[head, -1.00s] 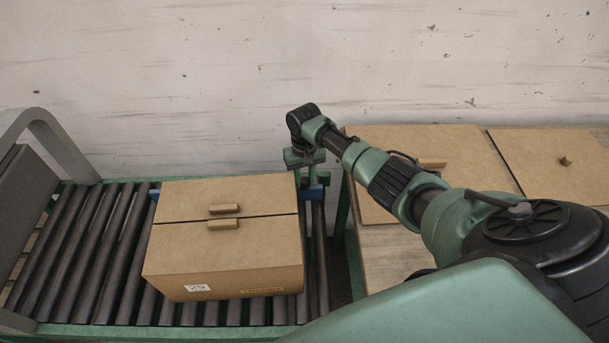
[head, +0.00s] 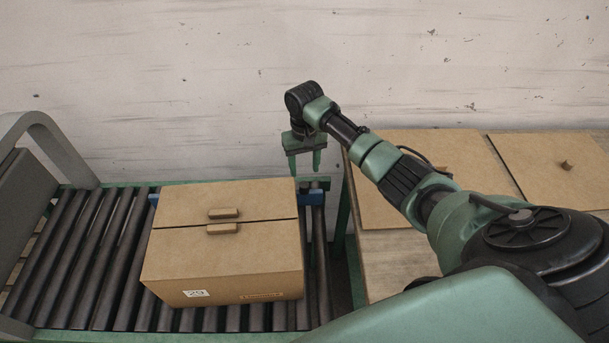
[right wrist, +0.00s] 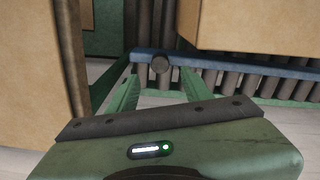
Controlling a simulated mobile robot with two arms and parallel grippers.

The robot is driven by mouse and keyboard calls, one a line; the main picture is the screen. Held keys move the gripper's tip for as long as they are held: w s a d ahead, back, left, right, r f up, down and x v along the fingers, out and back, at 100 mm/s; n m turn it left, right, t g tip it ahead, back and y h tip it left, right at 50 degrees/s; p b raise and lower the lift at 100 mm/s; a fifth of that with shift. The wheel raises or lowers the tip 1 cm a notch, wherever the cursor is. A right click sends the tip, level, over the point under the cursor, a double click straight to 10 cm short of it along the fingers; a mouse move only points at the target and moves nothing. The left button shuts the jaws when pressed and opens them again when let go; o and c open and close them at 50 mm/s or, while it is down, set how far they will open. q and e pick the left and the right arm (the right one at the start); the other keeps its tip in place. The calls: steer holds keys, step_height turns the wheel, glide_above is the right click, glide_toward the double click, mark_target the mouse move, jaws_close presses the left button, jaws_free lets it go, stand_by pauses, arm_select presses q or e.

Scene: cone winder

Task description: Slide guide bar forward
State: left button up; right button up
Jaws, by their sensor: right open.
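The blue guide bar (head: 314,198) lies across the roller conveyor, along the far side of the cardboard box (head: 222,262). The box hides its middle; a short left end shows too. In the right wrist view the bar (right wrist: 225,63) carries a round dark knob (right wrist: 160,64), which appears between my fingertips but beyond them. My right gripper (head: 304,165) is open and empty, pointing down above the bar's right end, apart from it. My left gripper is not in view.
The box has two lid flaps with small tabs and stands on the dark rollers (head: 85,250). A wooden table (head: 385,265) with flat cardboard pieces (head: 555,165) stands on the right. A grey curved frame (head: 55,140) is at the left. Bare rollers lie left of the box.

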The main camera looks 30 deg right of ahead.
mark_target(304, 184)
steer(key=shift+r, duration=0.3)
steer(key=shift+w+m+b, duration=0.15)
steer(key=shift+m+b, duration=0.15)
steer(key=shift+b, duration=0.2)
steer(key=m+b, duration=0.3)
steer(key=m, duration=0.1)
steer(key=m+b, duration=0.3)
steer(key=m, duration=0.1)
steer(key=shift+w+m, duration=0.2)
steer(key=shift+m, duration=0.1)
steer(key=m, duration=0.1)
steer(key=m+b, duration=0.1)
steer(key=shift+s+m, duration=0.3)
steer(key=shift+s, duration=0.05)
step_height(304, 184, down, 8)
steer(key=shift+r, duration=0.2)
jaws_close()
